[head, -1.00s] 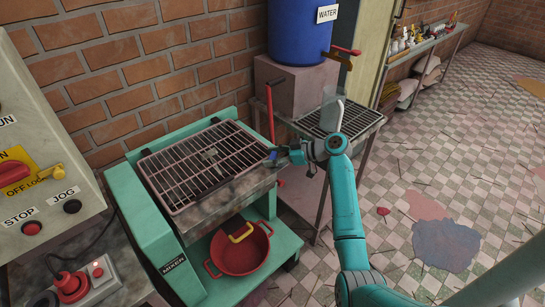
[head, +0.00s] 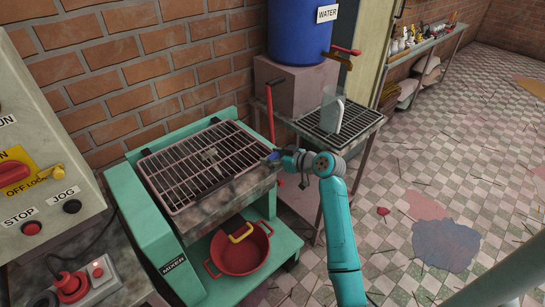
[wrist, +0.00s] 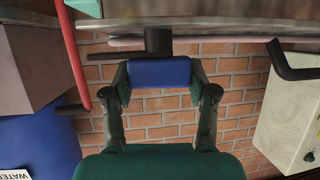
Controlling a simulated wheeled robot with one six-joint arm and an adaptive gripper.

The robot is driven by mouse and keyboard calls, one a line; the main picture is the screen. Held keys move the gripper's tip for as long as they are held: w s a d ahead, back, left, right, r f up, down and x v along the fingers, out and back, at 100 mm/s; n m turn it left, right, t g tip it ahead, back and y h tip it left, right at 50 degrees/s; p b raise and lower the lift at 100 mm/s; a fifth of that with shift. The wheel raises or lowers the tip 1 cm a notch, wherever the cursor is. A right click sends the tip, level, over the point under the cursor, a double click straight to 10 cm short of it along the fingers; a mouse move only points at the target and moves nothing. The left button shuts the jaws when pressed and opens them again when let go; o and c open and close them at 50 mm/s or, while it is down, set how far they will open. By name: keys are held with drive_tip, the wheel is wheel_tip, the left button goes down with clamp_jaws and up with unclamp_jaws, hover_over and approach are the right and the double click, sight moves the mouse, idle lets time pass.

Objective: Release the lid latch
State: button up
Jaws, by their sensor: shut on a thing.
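The mixer (head: 150,210) is a teal machine with a barred grid lid (head: 205,165) lying flat over its trough. The lid latch (head: 273,155) shows as a small blue grip at the mixer's right side. In the wrist view the blue latch grip (wrist: 160,73) sits between my fingers, with a dark stem beyond it. My gripper (head: 281,158) is shut on this grip, a finger at each end; it also fills the lower middle of the wrist view (wrist: 160,85). Whether the latch is engaged cannot be seen.
A red upright lever (head: 269,112) stands close behind my gripper. A wire-topped stand (head: 340,122) and a blue water barrel (head: 296,30) are just beyond. A red pot (head: 240,255) sits under the trough. The control panel (head: 40,150) is at left; open floor lies right.

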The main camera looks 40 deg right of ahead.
drive_tip(key=shift+m+h, duration=0.7)
drive_tip(key=shift+h, duration=0.4)
drive_tip(key=o, duration=1.2)
drive_tip(key=shift+c, duration=0.2)
drive_tip(key=v, duration=1.2)
